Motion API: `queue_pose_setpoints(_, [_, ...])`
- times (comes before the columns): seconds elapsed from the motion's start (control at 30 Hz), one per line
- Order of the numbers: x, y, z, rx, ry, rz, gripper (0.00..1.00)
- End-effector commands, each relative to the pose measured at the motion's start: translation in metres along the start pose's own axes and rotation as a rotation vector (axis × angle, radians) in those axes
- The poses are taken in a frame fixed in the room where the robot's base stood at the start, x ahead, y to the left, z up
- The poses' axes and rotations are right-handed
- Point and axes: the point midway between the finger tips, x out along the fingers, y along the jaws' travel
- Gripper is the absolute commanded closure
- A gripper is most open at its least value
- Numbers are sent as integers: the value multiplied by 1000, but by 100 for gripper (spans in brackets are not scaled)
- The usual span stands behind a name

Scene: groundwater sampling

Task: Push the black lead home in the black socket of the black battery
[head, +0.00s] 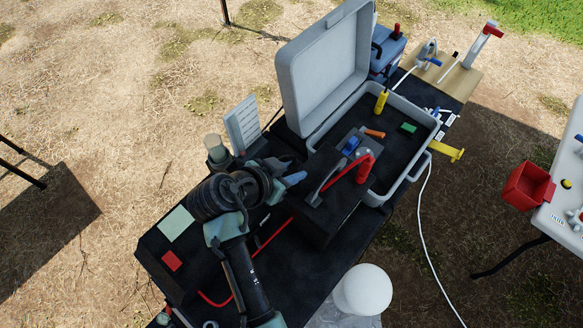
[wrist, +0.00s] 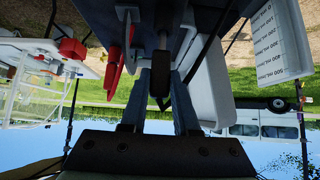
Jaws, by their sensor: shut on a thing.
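The black battery (head: 312,228) stands on the dark table in front of the open case. It also fills the top of the wrist view (wrist: 205,12). My gripper (head: 293,180) is at its left side in the head view. In the wrist view my gripper (wrist: 160,100) is shut on the black lead's plug (wrist: 160,82), whose narrower end points at the battery. I cannot tell how far it sits in the black socket, which is hidden. The red lead's plug (head: 362,170) stands upright on the battery's top, and it also shows in the wrist view (wrist: 114,72).
A white round container (head: 362,290) is at the front. A red bin (head: 528,186) hangs at the right table.

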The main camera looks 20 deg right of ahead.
Motion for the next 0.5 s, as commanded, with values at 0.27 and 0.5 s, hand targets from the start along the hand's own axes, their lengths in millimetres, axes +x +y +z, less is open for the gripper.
queue_pose_setpoints(0.27, [6, 0, 6, 0, 0, 0, 100])
queue_pose_setpoints(0.5, [10, 0, 10, 0, 0, 0, 100])
